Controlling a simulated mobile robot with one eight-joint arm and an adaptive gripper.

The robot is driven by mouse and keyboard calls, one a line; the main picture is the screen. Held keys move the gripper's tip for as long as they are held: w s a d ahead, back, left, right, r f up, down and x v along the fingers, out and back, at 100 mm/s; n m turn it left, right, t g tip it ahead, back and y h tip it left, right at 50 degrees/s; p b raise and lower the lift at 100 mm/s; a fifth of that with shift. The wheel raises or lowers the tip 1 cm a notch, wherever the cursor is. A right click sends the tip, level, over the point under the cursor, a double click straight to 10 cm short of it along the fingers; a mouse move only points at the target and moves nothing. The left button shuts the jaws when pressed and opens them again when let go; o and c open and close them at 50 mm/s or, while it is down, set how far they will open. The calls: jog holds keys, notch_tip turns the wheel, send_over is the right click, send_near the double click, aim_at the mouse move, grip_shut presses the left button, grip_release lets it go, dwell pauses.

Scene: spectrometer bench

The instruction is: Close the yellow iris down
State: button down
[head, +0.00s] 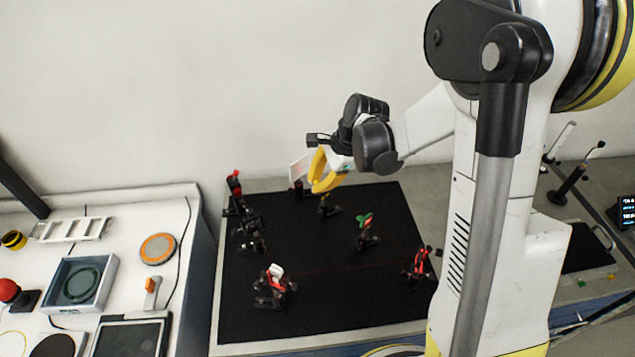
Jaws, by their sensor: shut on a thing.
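My gripper (325,189) reaches down from the upper right, its yellow curved part in front of the back edge of the black breadboard (300,315). Its tip is at a small dark post mount (328,209) near the back middle of the board. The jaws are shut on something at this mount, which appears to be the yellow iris. The iris opening and its lever are hidden or too small to make out. I cannot tell how far the iris is closed.
Red-and-black mounts (271,287) stand around the board, with a green-topped mount (367,230) right of my gripper. A thin red beam line crosses the board. A white side bench (105,265) with instruments stands left. A dark display (627,212) is at right.

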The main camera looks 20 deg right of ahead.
jog(key=shift+s+a+f+t+h+b, duration=0.1)
jog(key=shift+a+f+t+h+b, duration=0.15)
jog(key=shift+h, duration=0.45)
jog(key=c, duration=1.5)
grip_release()
jog(key=shift+r, duration=0.1)
jog(key=shift+o, duration=0.2)
jog(key=v, duration=1.2)
jog(key=shift+s, duration=0.15)
